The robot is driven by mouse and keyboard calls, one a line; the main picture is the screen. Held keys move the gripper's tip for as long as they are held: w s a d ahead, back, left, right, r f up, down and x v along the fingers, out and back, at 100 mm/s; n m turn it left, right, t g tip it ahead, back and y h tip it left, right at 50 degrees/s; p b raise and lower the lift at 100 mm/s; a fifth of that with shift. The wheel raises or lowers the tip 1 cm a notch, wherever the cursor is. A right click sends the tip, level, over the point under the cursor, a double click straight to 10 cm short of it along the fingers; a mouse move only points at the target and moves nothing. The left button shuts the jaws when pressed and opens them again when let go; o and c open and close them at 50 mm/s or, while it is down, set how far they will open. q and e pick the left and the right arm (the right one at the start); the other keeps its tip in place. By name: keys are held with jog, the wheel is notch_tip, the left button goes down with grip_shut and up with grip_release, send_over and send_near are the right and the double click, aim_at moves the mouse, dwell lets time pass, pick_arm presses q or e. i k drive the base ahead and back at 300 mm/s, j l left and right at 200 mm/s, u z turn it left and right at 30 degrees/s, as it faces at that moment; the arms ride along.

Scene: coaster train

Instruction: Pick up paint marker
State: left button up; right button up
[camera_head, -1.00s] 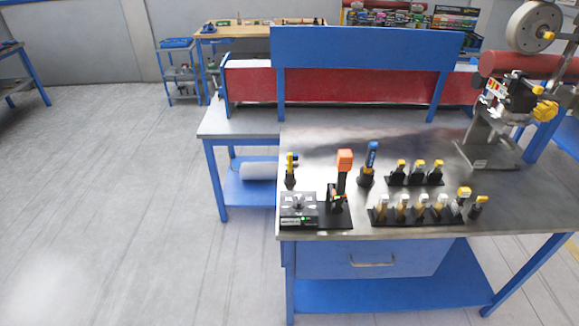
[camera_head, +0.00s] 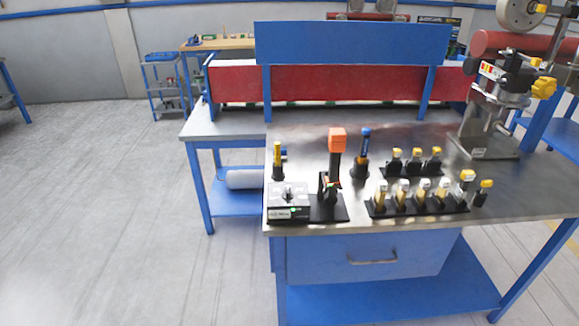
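Several pen-like tools stand on the metal workbench (camera_head: 405,137). A slim yellow one (camera_head: 277,155) stands upright in a small black holder at the bench's left side. A blue-topped one (camera_head: 365,143) stands in a black holder further right. I cannot tell for sure which of them is the paint marker. Neither of my grippers shows in the head view.
A machine (camera_head: 490,110) stands at the right. Floor (camera_head: 110,220) is clear at left.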

aim_at(277, 145)
jog(key=i+j+z, duration=0.15)
jog(key=j+z, duration=0.15)
jog(key=i+j+z, duration=0.1)
jog(key=j+z, duration=0.2)
jog(key=i+j+z, duration=0.1)
jog(key=j+z, duration=0.2)
jog(key=j, duration=0.1)
